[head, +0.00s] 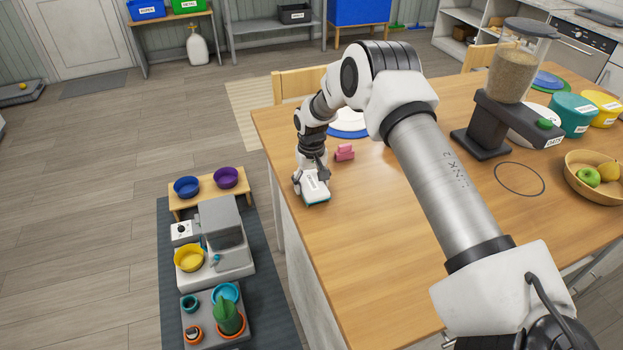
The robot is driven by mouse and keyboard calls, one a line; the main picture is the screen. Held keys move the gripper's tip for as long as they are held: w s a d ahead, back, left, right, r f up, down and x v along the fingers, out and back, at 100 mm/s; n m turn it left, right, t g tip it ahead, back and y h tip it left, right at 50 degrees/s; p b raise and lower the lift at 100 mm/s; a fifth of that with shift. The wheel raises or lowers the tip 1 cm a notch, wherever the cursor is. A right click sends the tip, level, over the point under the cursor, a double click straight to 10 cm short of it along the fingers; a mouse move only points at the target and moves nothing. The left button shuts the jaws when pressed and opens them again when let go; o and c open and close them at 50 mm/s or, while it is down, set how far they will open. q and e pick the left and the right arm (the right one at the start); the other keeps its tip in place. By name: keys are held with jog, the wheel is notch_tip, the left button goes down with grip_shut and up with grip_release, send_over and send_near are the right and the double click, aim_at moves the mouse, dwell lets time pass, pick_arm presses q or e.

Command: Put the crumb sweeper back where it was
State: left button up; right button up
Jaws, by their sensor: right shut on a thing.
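The crumb sweeper (315,192) is a small white block with a teal lower edge, at the left edge of the wooden table (430,260). My right gripper (312,178) reaches down over it from above and is shut on it. Whether the sweeper touches the table or is held just above it, I cannot tell. Part of it is hidden by the gripper fingers. My left gripper is not in view.
A small pink object (344,152) lies just right of the sweeper. A blue-rimmed plate (348,133), a food dispenser (500,110), a thin dark ring (519,178) and a fruit bowl (598,195) are on the table. The table's front is clear.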

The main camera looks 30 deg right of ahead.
aim_at(311, 182)
jog(key=shift+f, duration=0.15)
jog(key=o, duration=1.2)
jog(key=shift+r, duration=0.4)
jog(key=shift+r+b, duration=0.3)
jog(key=shift+b, duration=0.05)
notch_tip(311, 182, up, 11)
jog(key=b, duration=0.2)
jog(key=shift+b, duration=0.4)
